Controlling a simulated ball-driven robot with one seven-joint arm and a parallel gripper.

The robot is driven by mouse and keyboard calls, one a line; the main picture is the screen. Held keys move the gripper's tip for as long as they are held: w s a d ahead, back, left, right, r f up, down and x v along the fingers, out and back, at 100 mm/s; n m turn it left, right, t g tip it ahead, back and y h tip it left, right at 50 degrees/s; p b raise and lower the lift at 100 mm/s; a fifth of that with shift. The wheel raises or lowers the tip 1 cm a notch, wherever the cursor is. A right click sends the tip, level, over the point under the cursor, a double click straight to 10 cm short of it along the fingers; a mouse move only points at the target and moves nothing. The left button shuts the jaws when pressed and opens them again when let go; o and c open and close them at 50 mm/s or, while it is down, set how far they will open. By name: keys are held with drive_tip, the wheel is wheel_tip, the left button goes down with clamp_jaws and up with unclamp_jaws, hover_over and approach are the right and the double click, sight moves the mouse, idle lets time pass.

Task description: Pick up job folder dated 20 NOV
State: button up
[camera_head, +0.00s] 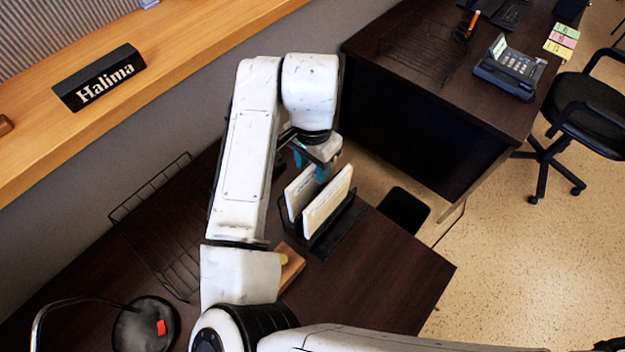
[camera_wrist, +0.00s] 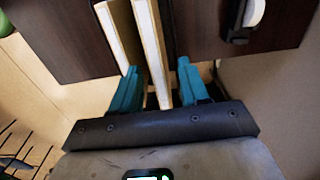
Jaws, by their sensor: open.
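Two cream folders stand upright in a black desk holder (camera_head: 335,229): a left folder (camera_head: 299,194) and a right folder (camera_head: 327,199). No date is readable on either. My gripper (camera_head: 311,166) is open at the folders' far upper end, its teal fingers pointing down. In the wrist view my gripper (camera_wrist: 159,78) has one folder's edge (camera_wrist: 152,48) in the gap between its fingers, not clamped. The other folder (camera_wrist: 117,32) is beside it, its lower end meeting the left finger in the picture. I cannot tell whether they touch.
A black wire tray (camera_head: 160,225) and a lamp base (camera_head: 145,325) are on the dark desk (camera_head: 385,275). A brown block (camera_head: 291,265) lies near my arm. A second desk with a phone (camera_head: 510,72) and a chair (camera_head: 590,110) are beyond. The desk's right end is clear.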

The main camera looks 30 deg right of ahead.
drive_tip(key=shift+f, duration=0.75)
drive_tip(key=shift+c, duration=0.3)
clamp_jaws()
